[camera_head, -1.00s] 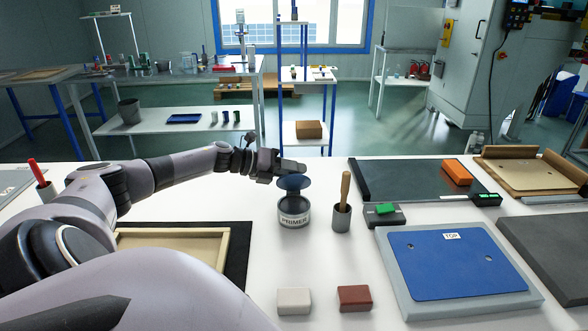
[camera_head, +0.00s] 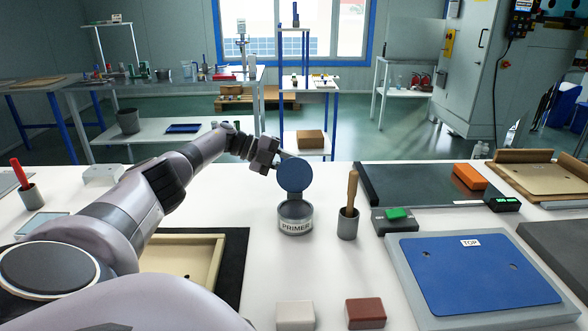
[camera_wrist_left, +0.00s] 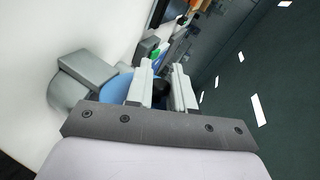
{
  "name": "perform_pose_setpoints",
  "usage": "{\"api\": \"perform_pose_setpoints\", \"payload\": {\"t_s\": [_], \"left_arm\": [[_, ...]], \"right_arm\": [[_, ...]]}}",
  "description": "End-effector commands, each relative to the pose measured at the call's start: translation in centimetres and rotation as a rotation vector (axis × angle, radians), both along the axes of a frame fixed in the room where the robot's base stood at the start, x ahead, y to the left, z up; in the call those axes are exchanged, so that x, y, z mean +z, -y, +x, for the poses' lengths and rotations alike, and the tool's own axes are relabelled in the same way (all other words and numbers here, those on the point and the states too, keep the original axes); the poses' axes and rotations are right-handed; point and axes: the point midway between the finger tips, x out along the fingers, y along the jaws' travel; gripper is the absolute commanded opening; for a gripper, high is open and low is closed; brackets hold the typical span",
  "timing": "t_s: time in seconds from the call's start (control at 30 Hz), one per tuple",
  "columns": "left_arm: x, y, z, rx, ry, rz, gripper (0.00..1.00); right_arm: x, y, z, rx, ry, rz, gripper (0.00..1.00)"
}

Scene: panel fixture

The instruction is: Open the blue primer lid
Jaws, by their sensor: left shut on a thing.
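The blue primer lid (camera_head: 295,176) is tilted up, nearly upright, with its round face toward the head camera. Its lower edge is right above the rim of the grey primer can (camera_head: 295,222), which is labelled PRIMER and stands upright on the table. I cannot tell whether lid and can touch. My left gripper (camera_head: 281,157) is behind the lid's upper left edge, shut on the lid. In the left wrist view a dark knob (camera_wrist_left: 162,88) sits between the fingers, with part of the blue lid (camera_wrist_left: 116,87) beside them. My right gripper is not in view.
A grey cup (camera_head: 347,224) with a wooden-handled tool stands close right of the can. A white block (camera_head: 295,315) and a red-brown block (camera_head: 365,312) lie in front. A blue panel (camera_head: 470,275) lies at right, a wooden frame (camera_head: 212,262) at left.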

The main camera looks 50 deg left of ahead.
Motion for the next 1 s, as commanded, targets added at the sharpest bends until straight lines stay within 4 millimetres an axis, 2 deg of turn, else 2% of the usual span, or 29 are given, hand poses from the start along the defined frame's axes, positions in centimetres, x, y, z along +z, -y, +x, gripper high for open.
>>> {"api": "perform_pose_setpoints", "payload": {"t_s": [0.63,0.67,0.7,1.0], "left_arm": [[-0.21,0.07,-0.06,0.003,-0.028,-0.036,0.00],[-0.21,0.07,-0.06,0.003,-0.028,-0.036,0.32],[-0.21,0.08,-0.06,0.003,-0.028,-0.036,0.42],[-0.18,-0.01,-0.17,0.001,-0.028,-0.035,0.42]], "right_arm": [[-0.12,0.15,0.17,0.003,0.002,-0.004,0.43],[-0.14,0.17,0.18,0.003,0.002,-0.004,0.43],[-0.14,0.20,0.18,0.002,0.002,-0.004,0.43],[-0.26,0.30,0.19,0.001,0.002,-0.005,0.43]]}}
